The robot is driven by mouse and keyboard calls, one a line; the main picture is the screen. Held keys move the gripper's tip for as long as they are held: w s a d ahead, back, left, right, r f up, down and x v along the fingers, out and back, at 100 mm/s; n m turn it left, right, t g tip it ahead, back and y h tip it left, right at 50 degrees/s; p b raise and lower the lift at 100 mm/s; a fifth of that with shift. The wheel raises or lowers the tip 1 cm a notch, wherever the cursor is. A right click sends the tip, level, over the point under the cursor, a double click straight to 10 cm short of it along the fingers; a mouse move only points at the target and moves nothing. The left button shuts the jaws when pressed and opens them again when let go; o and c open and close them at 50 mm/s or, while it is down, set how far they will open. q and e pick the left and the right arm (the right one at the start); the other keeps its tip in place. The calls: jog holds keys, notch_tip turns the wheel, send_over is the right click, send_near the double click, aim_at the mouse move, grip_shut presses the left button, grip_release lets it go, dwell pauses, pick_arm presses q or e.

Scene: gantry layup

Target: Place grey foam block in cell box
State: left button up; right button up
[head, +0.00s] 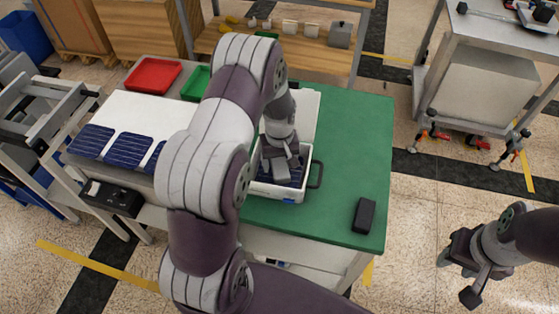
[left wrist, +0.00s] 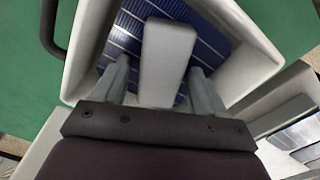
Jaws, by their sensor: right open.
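The white cell box (head: 277,194) stands on the green mat with blue solar cells in it. My left gripper (head: 281,172) reaches down into the box. In the left wrist view, the grey foam block (left wrist: 166,58) lies over the blue cells inside the box (left wrist: 250,50). The fingers of my left gripper (left wrist: 163,88) are on either side of the block, with a narrow gap at each side, so it looks open around the block. My right gripper (head: 460,277) is open and empty over the floor at the right.
A black object (head: 364,215) lies on the green mat (head: 355,140) near its front right corner. Blue cells (head: 128,149) lie on a white surface at left. Red (head: 153,75) and green (head: 196,84) trays stand behind them. The mat right of the box is mostly clear.

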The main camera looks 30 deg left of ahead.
aim_at(281, 165)
pick_arm(q)
notch_tip(281, 165, up, 13)
jog(key=s+d+r+m, duration=0.1)
jog(key=s+d+m, duration=0.3)
jog(key=s, duration=0.3)
jog(key=s+d+m+t, duration=0.1)
jog(key=s+d+m, duration=0.3)
jog(key=s, duration=0.3)
jog(key=shift+d+r+b, duration=0.3)
jog(key=shift+r+b, duration=0.05)
jog(key=shift+b, duration=0.05)
